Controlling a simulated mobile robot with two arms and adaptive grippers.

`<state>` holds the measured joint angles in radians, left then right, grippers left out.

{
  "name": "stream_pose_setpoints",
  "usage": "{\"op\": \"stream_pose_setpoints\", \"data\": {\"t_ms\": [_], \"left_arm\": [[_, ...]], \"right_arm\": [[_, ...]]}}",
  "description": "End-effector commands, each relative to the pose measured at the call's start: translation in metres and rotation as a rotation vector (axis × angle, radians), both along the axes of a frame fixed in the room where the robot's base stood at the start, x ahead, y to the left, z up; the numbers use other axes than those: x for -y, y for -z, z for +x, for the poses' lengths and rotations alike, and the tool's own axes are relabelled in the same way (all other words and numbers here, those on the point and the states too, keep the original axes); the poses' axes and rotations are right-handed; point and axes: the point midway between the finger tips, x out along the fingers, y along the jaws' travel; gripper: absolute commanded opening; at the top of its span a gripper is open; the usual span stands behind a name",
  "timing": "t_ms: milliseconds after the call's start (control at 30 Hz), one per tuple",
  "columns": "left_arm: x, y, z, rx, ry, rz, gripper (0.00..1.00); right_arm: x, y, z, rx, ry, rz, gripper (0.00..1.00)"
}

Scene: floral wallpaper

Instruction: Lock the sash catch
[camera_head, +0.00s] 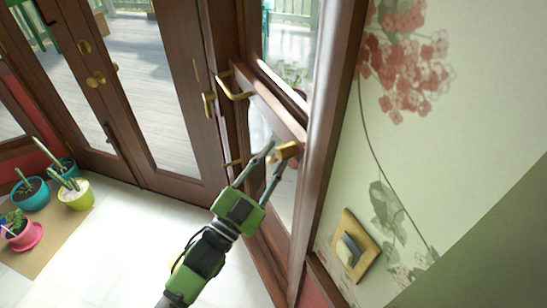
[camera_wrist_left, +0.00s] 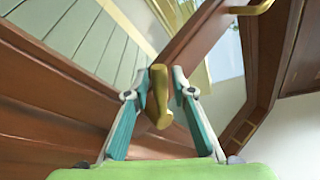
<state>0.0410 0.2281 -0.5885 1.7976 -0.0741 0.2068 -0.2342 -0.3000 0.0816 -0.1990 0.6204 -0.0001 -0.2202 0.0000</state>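The brass sash catch (camera_head: 285,151) is on the brown wooden sash at the right window. It also shows in the left wrist view (camera_wrist_left: 160,94) as an upright brass lever with a rounded lower end. My left gripper (camera_head: 276,152), green with grey fingers, reaches up to it. In the left wrist view its two fingertips (camera_wrist_left: 164,74) stand on either side of the catch, close to its upper part. Whether both fingers press on it I cannot tell. The far side of the catch is hidden. My right gripper is not in view.
Glazed doors (camera_head: 160,95) stand to the left, and a framed switch (camera_head: 352,246) is on the floral wall at right. Potted plants (camera_head: 75,194) stand at lower left.

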Motion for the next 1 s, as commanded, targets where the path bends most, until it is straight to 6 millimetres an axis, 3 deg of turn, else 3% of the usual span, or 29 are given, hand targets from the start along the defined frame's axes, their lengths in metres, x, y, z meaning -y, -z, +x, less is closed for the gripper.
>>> {"op": "stream_pose_setpoints", "data": {"t_ms": [267, 700, 1000], "left_arm": [[-0.006, 0.004, -0.007, -0.004, -0.001, 0.000, 0.23], [-0.057, 0.032, -0.071, -0.004, 0.000, 0.002, 0.23], [-0.072, 0.039, -0.088, 0.000, 0.000, 0.000, 0.23]], "right_arm": [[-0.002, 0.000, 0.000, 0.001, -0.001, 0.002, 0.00], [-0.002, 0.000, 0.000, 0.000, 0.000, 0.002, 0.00], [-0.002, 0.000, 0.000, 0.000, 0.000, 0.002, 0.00]]}}
